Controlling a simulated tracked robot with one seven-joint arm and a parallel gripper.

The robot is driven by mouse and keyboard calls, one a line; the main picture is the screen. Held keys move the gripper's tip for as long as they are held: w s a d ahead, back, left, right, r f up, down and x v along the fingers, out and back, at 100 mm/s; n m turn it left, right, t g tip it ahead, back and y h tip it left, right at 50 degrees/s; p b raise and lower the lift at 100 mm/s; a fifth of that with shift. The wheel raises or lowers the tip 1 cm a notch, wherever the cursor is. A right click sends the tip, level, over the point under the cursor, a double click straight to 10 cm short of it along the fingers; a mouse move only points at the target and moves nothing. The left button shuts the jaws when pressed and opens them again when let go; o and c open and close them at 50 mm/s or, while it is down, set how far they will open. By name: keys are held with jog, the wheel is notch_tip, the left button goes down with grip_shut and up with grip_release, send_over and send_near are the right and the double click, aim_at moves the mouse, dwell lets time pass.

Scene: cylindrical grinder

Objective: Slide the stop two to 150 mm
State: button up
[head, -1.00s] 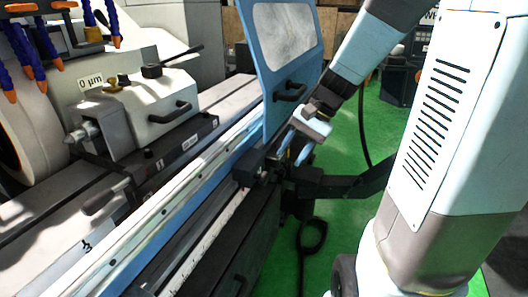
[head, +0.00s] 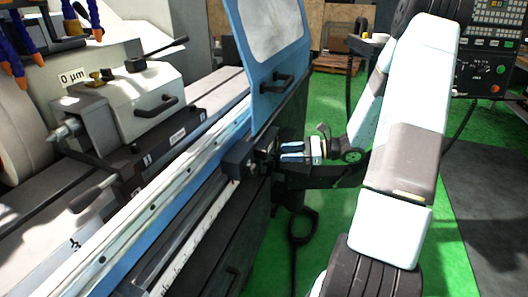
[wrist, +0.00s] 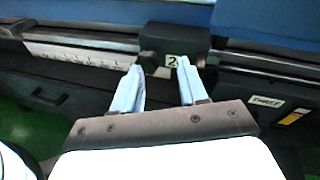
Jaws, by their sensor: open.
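Stop two is a black block with a white "2" label (wrist: 173,60) in the upper middle of the wrist view. It sits on a rail with a white graduated scale (wrist: 80,54) running off to the left. In the head view the black stop (head: 238,158) is at the right end of the visible scale (head: 192,238). My gripper (wrist: 160,66) is open, its two pale fingers pointing at the stop's front, on either side of the label. Contact cannot be told. In the head view my gripper (head: 281,152) is just right of the stop. The scale's numbers are unreadable.
A blue door with a black handle (head: 270,83) stands just behind the stop. A dark panel labelled "THREE" (wrist: 265,102) lies right of my gripper. A lever (head: 95,194) is at the left. Green floor (head: 330,225) with a black cable loop (head: 303,222) lies below.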

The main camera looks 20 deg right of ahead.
aim_at(265, 151)
jog(key=w+d+f+m+t, duration=0.3)
jog(key=d+f+m+t, duration=0.2)
jog(key=x, duration=1.3)
jog(key=shift+a+f, duration=0.35)
jog(key=shift+a, duration=0.1)
jog(key=shift+s, duration=0.1)
grip_shut()
jog(key=shift+d, duration=0.15)
jog(key=shift+s, duration=0.1)
